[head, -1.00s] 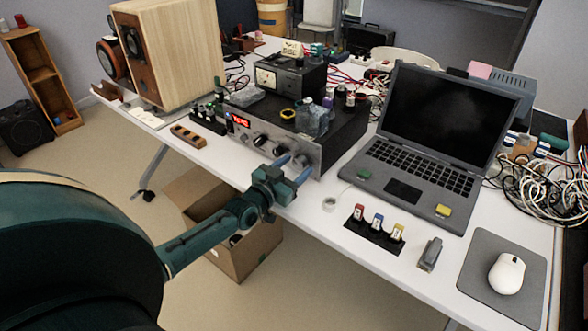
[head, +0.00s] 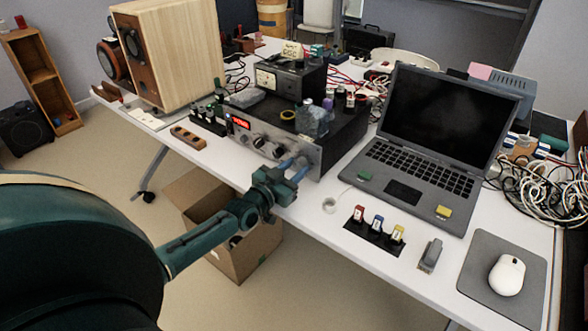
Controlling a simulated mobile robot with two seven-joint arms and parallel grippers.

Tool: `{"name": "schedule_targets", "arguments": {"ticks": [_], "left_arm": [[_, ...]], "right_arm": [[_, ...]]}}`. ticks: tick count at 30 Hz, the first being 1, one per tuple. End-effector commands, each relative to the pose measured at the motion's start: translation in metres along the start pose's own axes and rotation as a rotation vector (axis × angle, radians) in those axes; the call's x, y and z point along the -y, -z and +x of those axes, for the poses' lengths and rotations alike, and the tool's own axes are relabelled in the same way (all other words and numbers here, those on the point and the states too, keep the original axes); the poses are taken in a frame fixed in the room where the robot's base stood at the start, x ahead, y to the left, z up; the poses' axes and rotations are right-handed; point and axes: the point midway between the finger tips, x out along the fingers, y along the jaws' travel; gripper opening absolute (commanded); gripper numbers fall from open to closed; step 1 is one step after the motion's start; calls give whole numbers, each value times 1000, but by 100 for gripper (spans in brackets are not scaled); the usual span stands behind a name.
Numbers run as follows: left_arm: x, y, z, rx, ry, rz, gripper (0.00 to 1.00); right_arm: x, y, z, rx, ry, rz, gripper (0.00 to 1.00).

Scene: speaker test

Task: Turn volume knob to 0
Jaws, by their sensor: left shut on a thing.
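The amplifier (head: 326,147) is a dark box with a silver front and a lit red display (head: 240,122). Several round knobs run along its front, including a dark knob (head: 259,141) near the middle. My left gripper (head: 294,161) reaches up from the lower left to the right part of this front. Its blue fingers are close together and shut on a knob there, which they mostly hide. I cannot read the knob's marking or setting. My right gripper is not in view.
A wooden speaker (head: 175,52) stands left of the amplifier. A laptop (head: 425,140) sits to the right, with a mouse (head: 506,274) on a grey pad. A cardboard box (head: 245,258) is on the floor under my arm. Loose cables lie at the back and right.

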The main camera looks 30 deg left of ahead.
Motion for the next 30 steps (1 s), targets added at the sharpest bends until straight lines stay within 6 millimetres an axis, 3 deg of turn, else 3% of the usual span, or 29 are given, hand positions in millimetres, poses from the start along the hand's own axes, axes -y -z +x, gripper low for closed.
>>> {"name": "schedule_targets", "arguments": {"ticks": [11, 30], "left_arm": [[0, 0, 0, 0, -1, -168, 11], [-1, -1, 0, 1, 0, -767, 11]], "right_arm": [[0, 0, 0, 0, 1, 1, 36], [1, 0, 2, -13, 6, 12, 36]]}}
